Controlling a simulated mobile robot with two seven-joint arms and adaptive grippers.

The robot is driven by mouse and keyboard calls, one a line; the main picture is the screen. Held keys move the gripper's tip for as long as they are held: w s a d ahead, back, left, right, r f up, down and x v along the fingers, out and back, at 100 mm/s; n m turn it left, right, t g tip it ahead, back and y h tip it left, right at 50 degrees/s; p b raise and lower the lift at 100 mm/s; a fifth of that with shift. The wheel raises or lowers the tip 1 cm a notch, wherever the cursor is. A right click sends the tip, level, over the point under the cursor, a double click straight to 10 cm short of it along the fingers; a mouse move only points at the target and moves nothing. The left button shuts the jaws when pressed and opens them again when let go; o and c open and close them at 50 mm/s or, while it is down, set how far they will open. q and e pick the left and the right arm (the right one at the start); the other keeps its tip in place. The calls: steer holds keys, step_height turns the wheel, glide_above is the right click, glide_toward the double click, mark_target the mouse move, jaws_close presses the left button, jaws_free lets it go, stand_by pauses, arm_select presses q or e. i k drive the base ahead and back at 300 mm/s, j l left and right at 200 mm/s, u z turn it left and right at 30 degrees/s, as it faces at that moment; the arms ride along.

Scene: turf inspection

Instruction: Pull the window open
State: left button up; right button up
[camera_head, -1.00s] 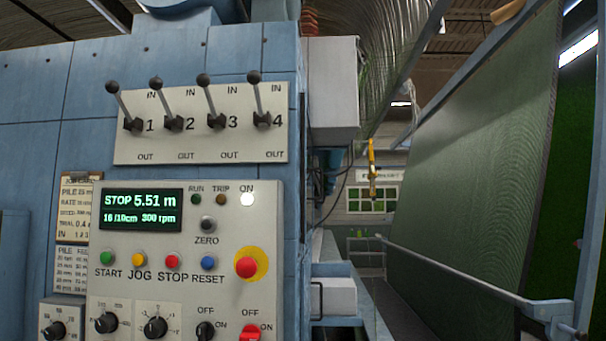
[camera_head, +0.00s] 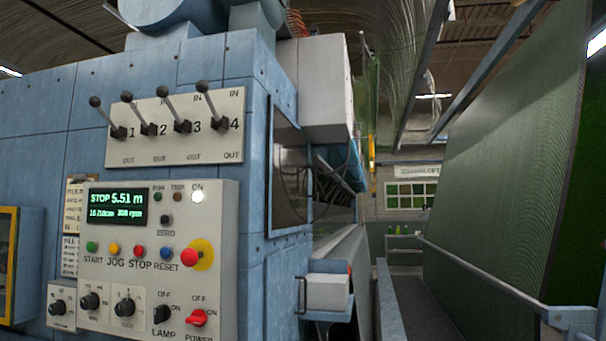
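A dark, window-like panel (camera_head: 290,172) is set in the side of the blue machine, right of the lever plate, and is seen at a steep angle. It looks shut, but I cannot tell for certain. A paned window (camera_head: 411,195) with green behind it is in the far back wall, and its panes look closed. I cannot tell which of the two the task means. Neither of my grippers is in view.
The blue machine's control panel (camera_head: 157,262) and lever plate (camera_head: 174,127) fill the left. A white box (camera_head: 328,290) with a dark handle juts out low at the machine's side. A green turf sheet (camera_head: 500,170) slants on the right behind a metal rail (camera_head: 480,283). A narrow aisle (camera_head: 405,300) runs between.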

mark_target(289, 196)
steer(key=i+l, duration=0.2)
steer(key=i, duration=0.15)
steer(key=i+l, duration=0.25)
steer(key=i, duration=0.15)
steer(key=i+l+z, duration=0.1)
steer(key=i, duration=0.25)
steer(key=l, duration=0.1)
